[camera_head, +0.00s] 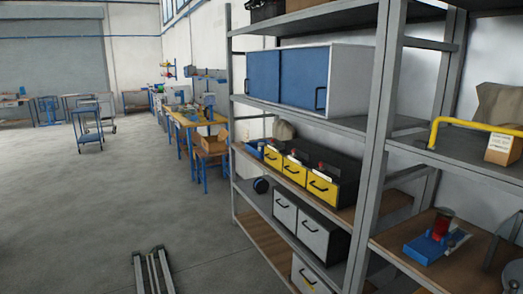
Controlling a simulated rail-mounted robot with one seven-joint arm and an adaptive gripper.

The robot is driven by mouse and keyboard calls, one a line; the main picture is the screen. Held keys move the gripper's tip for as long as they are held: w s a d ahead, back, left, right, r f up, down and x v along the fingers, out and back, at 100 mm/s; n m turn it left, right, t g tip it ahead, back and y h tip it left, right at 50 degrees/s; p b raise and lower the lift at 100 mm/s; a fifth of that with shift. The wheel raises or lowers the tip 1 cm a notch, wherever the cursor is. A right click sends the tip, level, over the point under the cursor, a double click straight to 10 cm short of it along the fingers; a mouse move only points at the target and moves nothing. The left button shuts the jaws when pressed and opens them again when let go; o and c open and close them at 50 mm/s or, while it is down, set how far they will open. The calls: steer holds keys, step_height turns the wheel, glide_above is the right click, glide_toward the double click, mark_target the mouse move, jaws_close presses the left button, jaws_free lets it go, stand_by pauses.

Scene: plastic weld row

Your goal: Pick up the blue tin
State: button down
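A small dark blue round thing (261,185) sits at the far left end of a lower shelf, beside light grey drawers. It may be the blue tin, but it is too small to tell. My gripper is not in this view, so its place relative to the blue thing does not show.
A grey metal shelving rack (364,160) fills the right side. It holds a blue-doored cabinet (296,78), yellow drawers (296,172), light grey drawers (310,231) and a yellow bar (470,124). A blue cart (87,122) and workbenches stand farther back. The left floor is largely open.

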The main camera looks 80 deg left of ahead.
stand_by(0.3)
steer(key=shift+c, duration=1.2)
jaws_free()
